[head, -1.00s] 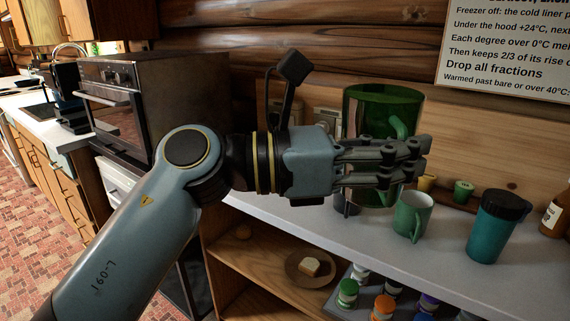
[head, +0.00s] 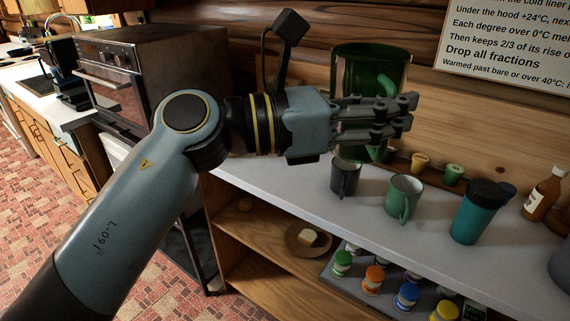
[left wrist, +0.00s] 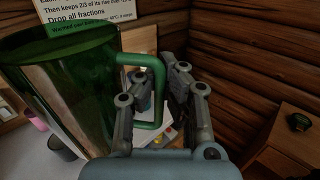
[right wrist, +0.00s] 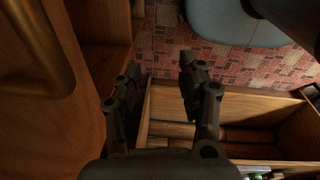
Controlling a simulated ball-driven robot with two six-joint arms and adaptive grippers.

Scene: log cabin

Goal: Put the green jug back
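The green jug (head: 352,65) is a large, see-through green vessel with a side handle. It is upright, in the air above the counter (head: 290,187). My left gripper (head: 400,115) is shut on its handle, and its fingers hide part of the jug in the head view. In the left wrist view the jug (left wrist: 70,85) fills the left side, and its handle (left wrist: 158,85) lies between the two fingers. My right gripper (right wrist: 160,75) is open and empty above an open wooden drawer (right wrist: 260,105); it is out of the head view.
On the counter below the jug stand a dark mug (head: 344,178), a green mug (head: 404,196), a teal tumbler (head: 475,215) and a brown bottle (head: 543,195). Small cups (head: 420,161) line the back. A plate with bread (head: 309,240) and lidded jars (head: 373,280) sit lower down.

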